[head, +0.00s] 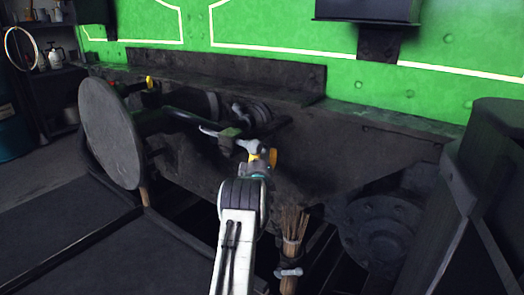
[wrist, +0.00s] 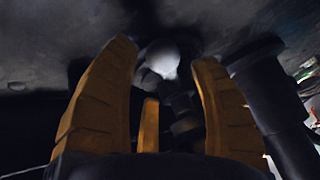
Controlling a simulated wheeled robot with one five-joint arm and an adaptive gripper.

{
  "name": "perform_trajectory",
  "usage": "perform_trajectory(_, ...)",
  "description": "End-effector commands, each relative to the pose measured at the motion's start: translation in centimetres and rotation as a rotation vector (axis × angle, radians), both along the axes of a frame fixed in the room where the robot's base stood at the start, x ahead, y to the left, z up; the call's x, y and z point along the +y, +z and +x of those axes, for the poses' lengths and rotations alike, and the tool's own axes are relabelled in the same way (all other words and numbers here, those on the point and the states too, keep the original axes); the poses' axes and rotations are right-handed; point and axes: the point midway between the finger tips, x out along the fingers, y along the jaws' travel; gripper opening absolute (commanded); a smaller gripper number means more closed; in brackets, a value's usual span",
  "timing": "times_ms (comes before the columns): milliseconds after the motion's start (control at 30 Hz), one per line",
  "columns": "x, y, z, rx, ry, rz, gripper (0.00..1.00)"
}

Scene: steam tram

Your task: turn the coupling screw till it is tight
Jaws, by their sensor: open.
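In the wrist view a pale, rounded knob (wrist: 162,59) shows between and beyond the tips of my orange gripper fingers (wrist: 164,66). A dark, ridged shaft (wrist: 182,112), which looks like the coupling screw, runs below it. My gripper is open, with gaps between the fingers and the knob. In the head view my gripper (head: 264,157) is at the dark front beam of the green tram, below the dark coupling parts (head: 250,112). My arm and wrist hide part of the coupling, and I cannot tell how tight the screw is.
A large round buffer (head: 112,133) stands out to the left of my gripper. A dark bulky part (head: 480,200) fills the right edge. A thick dark bar (wrist: 270,105) lies close right of my fingers.

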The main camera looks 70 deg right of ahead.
Motion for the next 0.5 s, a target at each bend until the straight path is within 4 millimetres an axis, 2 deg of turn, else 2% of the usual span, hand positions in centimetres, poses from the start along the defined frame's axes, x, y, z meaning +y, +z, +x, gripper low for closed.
perform_trajectory(200,-1.6,0.5,0.3,0.001,0.000,-0.002,0.57)
perform_trajectory(500,-2.7,0.9,0.6,0.001,0.000,0.000,0.57)
